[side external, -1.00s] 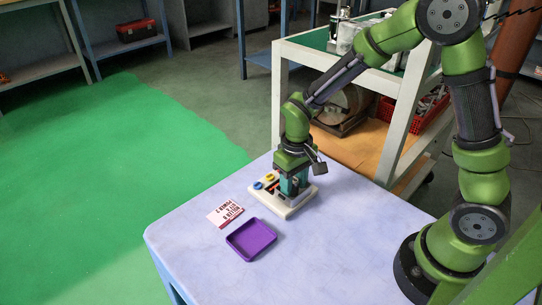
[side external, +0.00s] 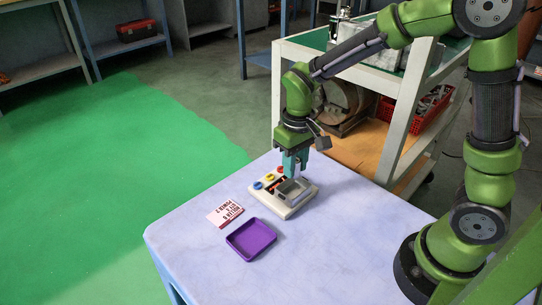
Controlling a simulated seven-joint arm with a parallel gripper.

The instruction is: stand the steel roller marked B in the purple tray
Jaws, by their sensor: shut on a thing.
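My gripper (side external: 295,172), with teal fingers, is above the back part of a white fixture (side external: 289,213) on the table. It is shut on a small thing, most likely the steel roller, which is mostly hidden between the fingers. I cannot read any letter on it. The purple tray (side external: 251,240) lies flat and empty on the table, in front and to the left of the fixture, apart from my gripper.
The fixture bears blue (side external: 258,186), yellow (side external: 270,177) and red round parts and an open grey box (side external: 294,192). The table's front right is clear. A shelved cart (side external: 283,100) stands behind.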

